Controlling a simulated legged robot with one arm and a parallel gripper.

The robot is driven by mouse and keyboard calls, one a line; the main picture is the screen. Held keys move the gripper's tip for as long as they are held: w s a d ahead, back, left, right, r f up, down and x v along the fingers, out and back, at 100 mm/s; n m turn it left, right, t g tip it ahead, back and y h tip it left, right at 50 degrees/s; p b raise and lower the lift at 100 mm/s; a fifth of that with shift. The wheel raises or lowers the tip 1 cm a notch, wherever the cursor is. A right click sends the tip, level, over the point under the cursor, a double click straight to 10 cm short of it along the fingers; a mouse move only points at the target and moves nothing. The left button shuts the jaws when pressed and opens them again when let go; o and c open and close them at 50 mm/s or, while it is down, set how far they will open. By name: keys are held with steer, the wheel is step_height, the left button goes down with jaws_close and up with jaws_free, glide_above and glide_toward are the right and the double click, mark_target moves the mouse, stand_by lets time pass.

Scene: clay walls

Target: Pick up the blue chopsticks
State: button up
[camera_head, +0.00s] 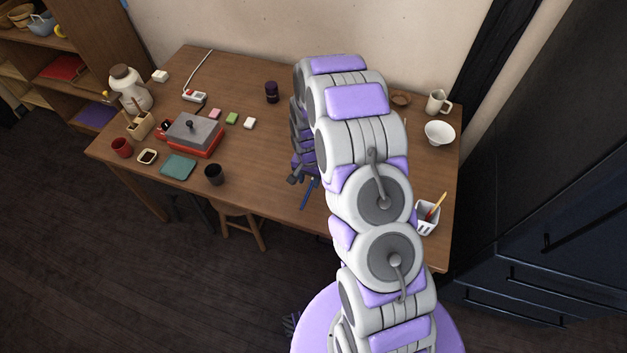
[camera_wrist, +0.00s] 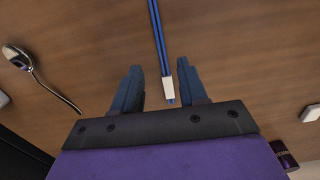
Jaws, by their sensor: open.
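The blue chopsticks (camera_wrist: 157,38) lie side by side on the brown table, running from the top edge of the wrist view to a small white rest (camera_wrist: 168,88) near their lower end. In the head view the blue chopsticks (camera_head: 308,194) show partly near the table's front edge, beside my arm. My gripper (camera_wrist: 158,64) is open and empty, with one dark finger on each side of the chopsticks in the wrist view. I cannot tell how high the fingertips are above them. In the head view my gripper (camera_head: 296,177) is mostly hidden by my arm.
A spoon (camera_wrist: 38,72) lies left of the chopsticks in the wrist view. In the head view, a dark cup (camera_head: 214,174) and a red grill box (camera_head: 194,135) stand to the left. A white container (camera_head: 427,218) with utensils and a white bowl (camera_head: 439,133) stand right of my arm.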

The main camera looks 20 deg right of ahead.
mark_target(308, 192)
steer(key=f, duration=0.1)
steer(key=f+b, duration=0.1)
steer(key=f, duration=0.3)
steer(key=shift+s+a+f+b, duration=0.1)
steer(key=shift+a+b, duration=0.15)
steer(key=shift+b, duration=0.1)
jaws_close()
stand_by(0.3)
